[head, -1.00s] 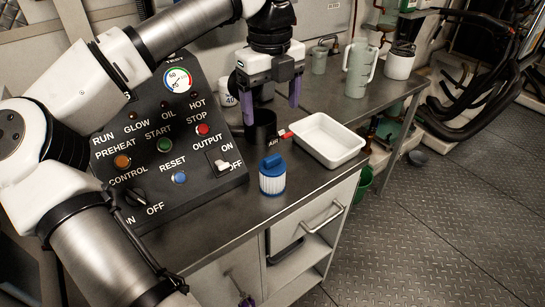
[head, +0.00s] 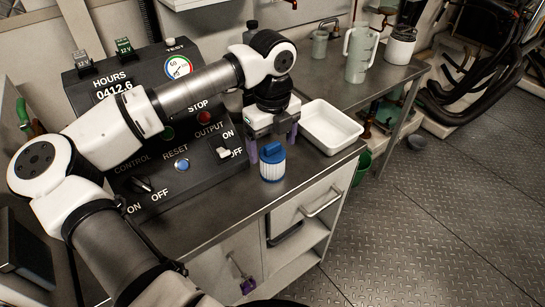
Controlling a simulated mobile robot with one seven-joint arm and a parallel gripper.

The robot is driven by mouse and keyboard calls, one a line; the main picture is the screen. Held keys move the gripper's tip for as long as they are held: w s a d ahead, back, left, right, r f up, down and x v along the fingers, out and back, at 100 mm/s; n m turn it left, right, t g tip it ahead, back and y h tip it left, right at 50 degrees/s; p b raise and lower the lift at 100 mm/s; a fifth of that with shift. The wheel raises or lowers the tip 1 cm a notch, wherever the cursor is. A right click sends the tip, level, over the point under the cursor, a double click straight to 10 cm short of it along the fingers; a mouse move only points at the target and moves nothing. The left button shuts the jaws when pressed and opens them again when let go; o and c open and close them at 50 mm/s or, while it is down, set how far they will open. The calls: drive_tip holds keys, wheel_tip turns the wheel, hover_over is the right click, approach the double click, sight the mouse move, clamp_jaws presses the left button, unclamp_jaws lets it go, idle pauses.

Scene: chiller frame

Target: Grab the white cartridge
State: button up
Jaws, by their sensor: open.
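The white cartridge (head: 272,169) has a pleated white body and a blue cap with a raised handle. It stands upright on the grey metal bench (head: 218,205), near its front edge and right of the control panel. My gripper (head: 273,143) points down just behind and above the cartridge. Its purple fingers are spread, one showing on the left of the cap and one on the right. The fingers look open, with nothing held. I cannot tell whether either finger touches the cartridge.
The black control panel (head: 140,187) with switches and buttons stands left, partly covered by my arm. A white tray (head: 331,127) lies close to the right of my gripper. A grey jug (head: 359,54) and white pot (head: 400,47) stand farther back. The bench front is clear.

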drive_tip(key=shift+f, duration=0.55)
drive_tip(key=c, duration=1.4)
drive_tip(key=shift+o, duration=0.2)
drive_tip(key=shift+r, duration=0.1)
